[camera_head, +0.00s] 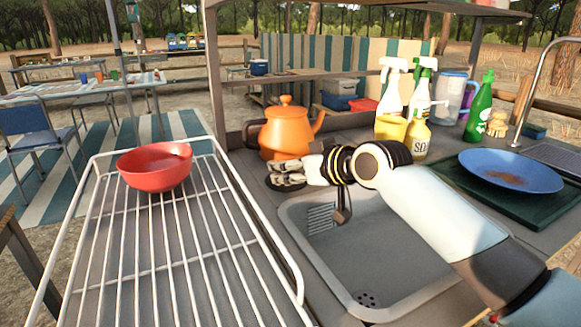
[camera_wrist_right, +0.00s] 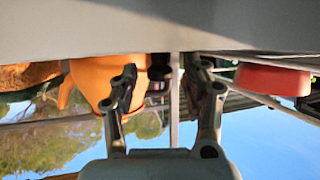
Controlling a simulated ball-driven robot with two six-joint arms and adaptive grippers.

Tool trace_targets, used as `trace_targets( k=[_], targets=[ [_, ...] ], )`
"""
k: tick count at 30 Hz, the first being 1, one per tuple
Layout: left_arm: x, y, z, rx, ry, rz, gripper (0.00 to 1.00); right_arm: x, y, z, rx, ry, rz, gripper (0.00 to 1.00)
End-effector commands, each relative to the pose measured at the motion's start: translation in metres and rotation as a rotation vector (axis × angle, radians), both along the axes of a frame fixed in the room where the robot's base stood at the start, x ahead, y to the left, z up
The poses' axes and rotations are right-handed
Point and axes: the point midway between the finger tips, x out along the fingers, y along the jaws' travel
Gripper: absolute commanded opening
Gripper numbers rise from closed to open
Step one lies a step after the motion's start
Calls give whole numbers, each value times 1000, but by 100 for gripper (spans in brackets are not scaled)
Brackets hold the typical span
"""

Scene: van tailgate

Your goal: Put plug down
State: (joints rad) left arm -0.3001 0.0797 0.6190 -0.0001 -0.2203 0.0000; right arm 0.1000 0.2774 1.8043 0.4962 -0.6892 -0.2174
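I cannot make out the plug for certain in either view. My right gripper (camera_head: 284,174) reaches in from the right over the sink's (camera_head: 428,303) far left corner, fingers pointing left, low over the counter. In the right wrist view the fingers (camera_wrist_right: 162,78) stand apart. A small dark shape shows behind the gap; I cannot tell what it is. A small brown block (camera_head: 341,214) hangs below my wrist over the sink; it may be part of the wrist. The sink's drain (camera_head: 367,298) shows its holes uncovered. My left gripper is out of view.
An orange kettle (camera_head: 287,128) stands just behind my right gripper. A red bowl (camera_head: 155,168) sits on the wire rack (camera_head: 190,262) left of the sink. Spray bottles (camera_head: 391,92), a soap bottle (camera_head: 418,138) and a blue plate (camera_head: 510,172) stand behind and right of my arm.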

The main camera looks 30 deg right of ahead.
Motion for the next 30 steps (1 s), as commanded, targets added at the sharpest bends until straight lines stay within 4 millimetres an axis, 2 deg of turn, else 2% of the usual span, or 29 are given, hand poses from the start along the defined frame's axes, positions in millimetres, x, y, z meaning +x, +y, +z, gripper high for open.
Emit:
trace_targets(
  k=[8, 11, 21, 24, 30],
  targets=[
    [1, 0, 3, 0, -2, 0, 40, -5, -1, 5, -2, 1, 0, 47],
    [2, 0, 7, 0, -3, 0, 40, -20, -5, 11, -4, 1, 1, 47],
    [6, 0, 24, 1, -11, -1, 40, -87, -18, 41, -5, 1, 3, 47],
    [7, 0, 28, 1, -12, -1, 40, -99, -22, 46, -5, 2, 1, 47],
    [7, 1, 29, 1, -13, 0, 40, -108, -23, 49, -1, 0, 0, 47]
  ],
)
